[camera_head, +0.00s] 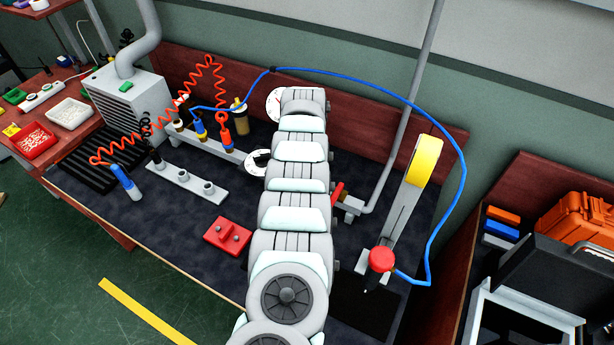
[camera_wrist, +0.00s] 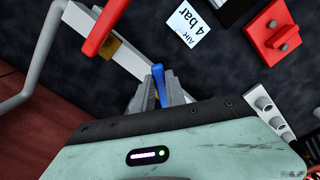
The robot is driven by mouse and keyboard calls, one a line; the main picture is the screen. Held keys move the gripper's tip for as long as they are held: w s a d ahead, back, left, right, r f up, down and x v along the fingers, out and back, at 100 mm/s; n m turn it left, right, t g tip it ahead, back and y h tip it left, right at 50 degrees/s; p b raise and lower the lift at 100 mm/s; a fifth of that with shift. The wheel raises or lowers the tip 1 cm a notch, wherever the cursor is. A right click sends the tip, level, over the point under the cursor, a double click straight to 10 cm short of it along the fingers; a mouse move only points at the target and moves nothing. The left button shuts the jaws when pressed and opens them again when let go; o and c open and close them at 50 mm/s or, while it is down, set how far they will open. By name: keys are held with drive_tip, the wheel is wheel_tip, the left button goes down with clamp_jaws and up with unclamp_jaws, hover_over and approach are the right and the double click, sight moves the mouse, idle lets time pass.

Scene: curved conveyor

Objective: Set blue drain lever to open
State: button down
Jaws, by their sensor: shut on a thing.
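In the camera_head view my arm covers the lever and the gripper. Whether the lever stands at open or closed cannot be told.
A red lever (camera_wrist: 106,27) sits on the same pipe close by, also seen in the camera_head view (camera_head: 337,191). A white card reading "AIM: 4 bar" (camera_wrist: 193,24) and a red block (camera_wrist: 272,33) lie on the dark mat. A grey bent pipe (camera_head: 391,145) rises nearby.

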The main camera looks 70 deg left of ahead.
drive_tip(key=c, duration=1.4)
unclamp_jaws()
drive_tip(key=shift+o, duration=0.2)
wheel_tip(320, 180, up, 11)
drive_tip(key=shift+p, duration=0.45)
drive_tip(key=shift+f, duration=0.1)
